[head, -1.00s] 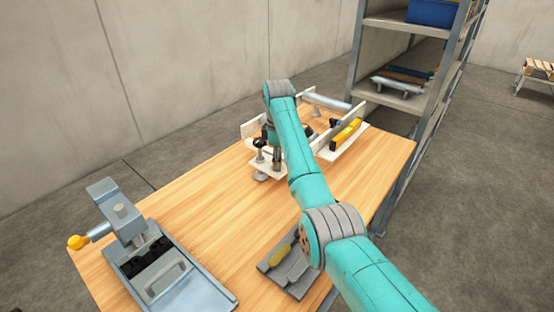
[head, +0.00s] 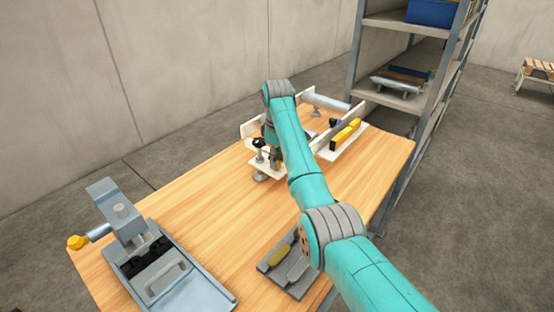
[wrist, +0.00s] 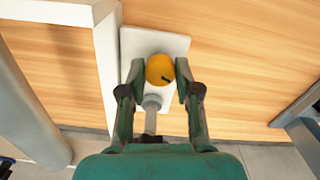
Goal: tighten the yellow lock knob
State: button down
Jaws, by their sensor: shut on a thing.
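The yellow lock knob (wrist: 160,69) is round, with a dark mark near its lower edge. In the wrist view it sits over a white plate (wrist: 180,45), with a grey rod below it. My gripper (wrist: 158,73) has one fingertip on each side of the knob and is shut on it. In the head view my gripper (head: 270,152) is at the white fixture (head: 263,169) near the table's far side. The knob is hidden there behind my gripper and arm.
A blue-grey clamp device (head: 165,268) stands at the table's near left. A grey tray (head: 287,268) lies at the front edge. A yellow level (head: 345,134) rests on a white ledge to the right. Shelving (head: 390,105) stands behind. The table's middle is clear.

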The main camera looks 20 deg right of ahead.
jog(key=m, duration=0.6)
jog(key=shift+m, duration=0.3)
jog(key=m, duration=0.5)
jog(key=shift+m, duration=0.4)
jog(key=c, duration=0.8)
grip_release()
